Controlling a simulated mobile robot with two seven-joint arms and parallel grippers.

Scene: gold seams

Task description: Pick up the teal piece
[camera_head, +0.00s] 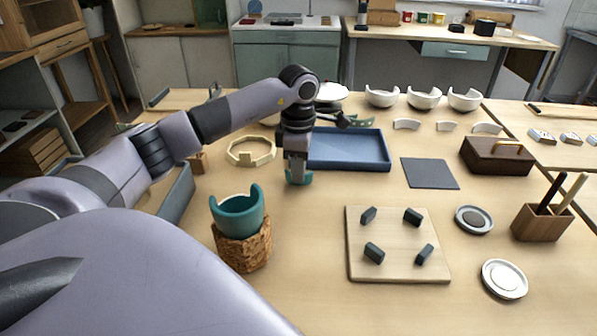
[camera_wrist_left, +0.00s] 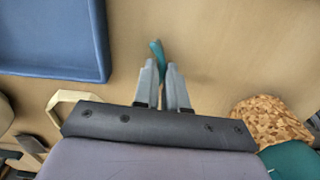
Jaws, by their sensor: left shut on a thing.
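My left gripper (camera_head: 298,170) points down over the table, just in front of the blue tray's left end. It is shut on the teal piece (camera_head: 304,179), a small curved shard. In the left wrist view the teal piece (camera_wrist_left: 156,48) shows as a thin strip beyond the closed fingertips (camera_wrist_left: 161,66); the fingers hide part of it. I cannot tell whether it touches the table. A teal bowl (camera_head: 238,216) with a gap in its rim sits on a cork stand (camera_head: 244,250), left and nearer. My right gripper is in neither view.
A blue tray (camera_head: 347,163) lies behind the gripper, and a cream clamp-like ring (camera_head: 236,160) to its left. A wooden board (camera_head: 397,272) with several dark blocks is at front right. A grey mat (camera_head: 430,173) lies farther right. Table between stand and board is clear.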

